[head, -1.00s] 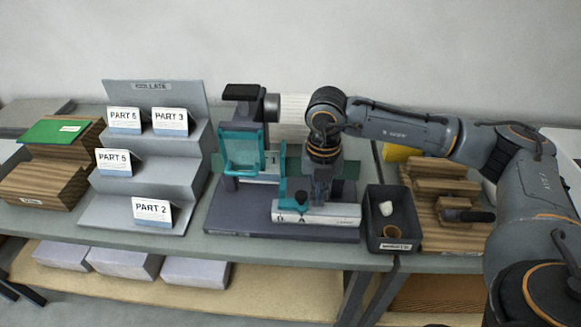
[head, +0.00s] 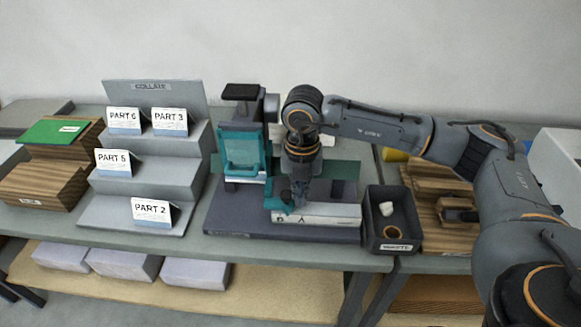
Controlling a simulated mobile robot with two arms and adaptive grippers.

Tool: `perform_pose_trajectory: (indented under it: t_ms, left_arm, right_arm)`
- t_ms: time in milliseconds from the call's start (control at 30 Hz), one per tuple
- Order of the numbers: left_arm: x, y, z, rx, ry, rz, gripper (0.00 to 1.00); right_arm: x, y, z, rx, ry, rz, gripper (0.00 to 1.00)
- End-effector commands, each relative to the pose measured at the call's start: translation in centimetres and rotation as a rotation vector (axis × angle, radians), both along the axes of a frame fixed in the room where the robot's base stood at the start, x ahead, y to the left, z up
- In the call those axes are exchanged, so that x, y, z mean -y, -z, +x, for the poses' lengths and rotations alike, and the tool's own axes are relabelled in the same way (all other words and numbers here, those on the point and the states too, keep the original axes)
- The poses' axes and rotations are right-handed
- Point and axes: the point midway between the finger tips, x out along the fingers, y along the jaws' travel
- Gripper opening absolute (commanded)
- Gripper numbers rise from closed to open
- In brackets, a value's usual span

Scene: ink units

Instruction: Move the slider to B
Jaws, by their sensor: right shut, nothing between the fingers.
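A grey press-like unit stands on a dark base plate (head: 225,222) in the middle of the table. A pale rail (head: 330,213) with small dark letter marks near its left end lies along the front of the plate. The teal slider piece (head: 278,204) is at the left end of this rail. My right gripper (head: 296,203) is shut and empty, pointing down at the rail just right of the teal piece. It hides part of the rail, and I cannot tell whether it touches the teal piece. My left gripper is not in view.
A teal clear guard (head: 243,150) stands on the unit behind the rail. A dark bin (head: 374,231) with small items is close on the right. A stepped grey rack (head: 190,150) with part cards stands on the left. Wooden blocks (head: 435,190) lie farther right.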

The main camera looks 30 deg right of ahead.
Motion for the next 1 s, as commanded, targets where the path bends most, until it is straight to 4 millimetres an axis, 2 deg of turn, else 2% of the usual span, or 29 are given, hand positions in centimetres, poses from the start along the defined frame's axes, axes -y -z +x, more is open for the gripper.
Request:
perform_pose_trajectory:
  t_ms: [333, 767, 867, 1000]
  left_arm:
    - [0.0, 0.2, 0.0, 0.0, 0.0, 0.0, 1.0]
    - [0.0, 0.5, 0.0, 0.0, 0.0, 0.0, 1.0]
    - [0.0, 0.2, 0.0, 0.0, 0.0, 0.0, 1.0]
    - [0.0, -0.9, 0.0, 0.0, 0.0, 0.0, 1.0]
  right_arm:
    - [-1.2, 0.0, 0.7, 0.002, 0.0, 0.001, 0.0]
    - [-0.1, 0.0, 0.0, 0.0, 0.0, 0.0, 0.0]
    - [-0.1, -0.4, 0.0, 0.0, -0.001, 0.0, 0.0]
    - [-0.1, -2.1, 0.1, 0.002, -0.001, 0.001, 0.0]
